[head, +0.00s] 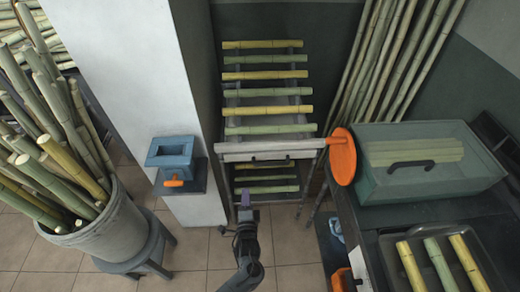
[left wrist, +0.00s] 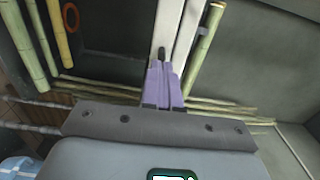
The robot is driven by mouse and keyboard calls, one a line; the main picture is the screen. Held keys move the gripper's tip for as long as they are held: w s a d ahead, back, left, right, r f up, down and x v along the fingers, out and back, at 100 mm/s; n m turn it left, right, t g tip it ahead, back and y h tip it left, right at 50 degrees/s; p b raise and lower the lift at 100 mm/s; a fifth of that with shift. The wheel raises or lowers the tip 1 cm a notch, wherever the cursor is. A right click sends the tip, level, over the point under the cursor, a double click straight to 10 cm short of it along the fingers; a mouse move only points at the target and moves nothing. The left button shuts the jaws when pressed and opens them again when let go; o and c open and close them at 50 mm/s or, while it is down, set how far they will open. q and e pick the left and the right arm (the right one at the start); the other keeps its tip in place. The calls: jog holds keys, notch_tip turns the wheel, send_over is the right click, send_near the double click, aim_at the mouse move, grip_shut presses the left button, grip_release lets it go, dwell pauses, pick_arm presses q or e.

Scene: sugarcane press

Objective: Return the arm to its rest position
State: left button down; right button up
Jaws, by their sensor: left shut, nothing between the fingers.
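My left gripper (head: 245,214) is in the lower middle of the head view, in front of the cane rack's (head: 270,145) lower shelf and above the tiled floor. Its dark arm comes up from the bottom edge. In the left wrist view its purple fingers (left wrist: 165,85) are pressed together with nothing between them. A pale upright post and a green cane (left wrist: 205,42) lie beyond the fingertips in that view; I cannot tell whether they touch. My right gripper is in neither view.
A bucket of canes (head: 108,232) stands on a stool at left. A blue box (head: 170,152) is on the white pillar. An orange disc (head: 342,156) and a green bin (head: 455,185) are at right, with a tray of three canes (head: 438,264) below.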

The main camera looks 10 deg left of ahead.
pick_arm(q)
jog(key=s+a+f+n+g+p, duration=0.1)
jog(key=s+a+f+g, duration=0.2)
jog(key=s, duration=0.5)
jog(key=s+a+f+n+g+p, duration=0.15)
jog(key=s+a+f, duration=0.3)
jog(key=s, duration=0.45)
jog(key=s+r+n+g+h, duration=0.5)
jog(key=s+r+n+g, duration=0.45)
jog(key=s+r, duration=0.75)
notch_tip(320, 180, up, 39)
jog(key=w+n+p, duration=0.1)
jog(key=p, duration=3.7)
jog(key=shift+d+f+p, duration=0.15)
jog(key=shift+d+p, duration=0.05)
jog(key=shift+p, duration=0.2)
jog(key=shift+w, duration=0.1)
